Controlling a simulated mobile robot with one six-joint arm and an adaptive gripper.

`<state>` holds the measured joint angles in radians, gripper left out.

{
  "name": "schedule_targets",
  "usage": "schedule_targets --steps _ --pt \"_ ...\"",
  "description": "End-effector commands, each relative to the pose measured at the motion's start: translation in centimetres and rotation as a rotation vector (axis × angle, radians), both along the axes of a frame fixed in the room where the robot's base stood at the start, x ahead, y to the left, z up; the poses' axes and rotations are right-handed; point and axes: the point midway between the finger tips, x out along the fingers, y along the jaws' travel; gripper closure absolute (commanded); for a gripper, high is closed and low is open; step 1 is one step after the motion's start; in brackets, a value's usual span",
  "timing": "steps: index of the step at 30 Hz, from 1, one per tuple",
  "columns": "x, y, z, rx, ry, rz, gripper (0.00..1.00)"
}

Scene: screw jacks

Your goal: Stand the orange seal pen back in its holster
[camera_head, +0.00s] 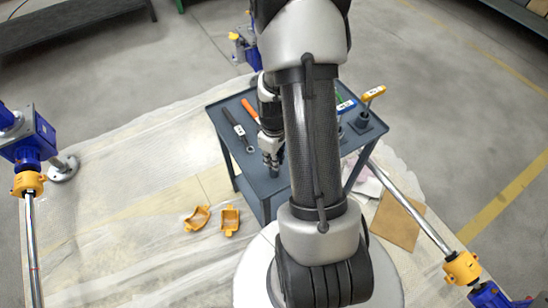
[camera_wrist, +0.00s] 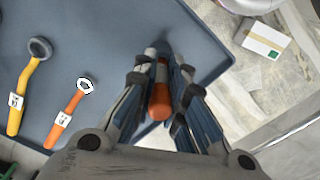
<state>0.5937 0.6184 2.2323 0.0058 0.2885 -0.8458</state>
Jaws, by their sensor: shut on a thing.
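The orange seal pen (camera_wrist: 160,98) is between the fingers of my gripper (camera_wrist: 163,68) in the wrist view. Its rounded orange end faces the camera, and its far end is partly hidden by the fingers. My gripper is shut on it. In the head view my gripper (camera_head: 270,158) is over the front part of the blue-grey cart top (camera_head: 228,128); the pen cannot be made out there. I cannot clearly pick out the holster in either view; my arm hides part of the cart top.
A dark labelled wrench (camera_head: 238,130) and an orange-handled tool (camera_head: 250,109) lie left of my gripper. A yellow-handled tool (camera_head: 373,93) stands in a dark block (camera_head: 368,123) at the right. Orange clamp pieces (camera_head: 230,220) lie on the floor sheeting.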

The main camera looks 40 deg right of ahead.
Motion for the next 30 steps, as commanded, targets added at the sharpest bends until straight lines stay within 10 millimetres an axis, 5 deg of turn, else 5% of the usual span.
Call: schedule_targets --steps 5,6,16,26,30 --pt "0.0 0.0 0.1 0.000 0.000 0.000 1.00" --pt "0.0 0.0 0.1 0.000 0.000 0.000 0.86" --pt "0.0 0.0 0.1 0.000 0.000 0.000 0.65" --pt "0.0 0.0 0.3 -0.001 -0.001 0.000 0.65" --pt "0.1 -0.1 1.7 -0.003 -0.004 0.000 0.65"
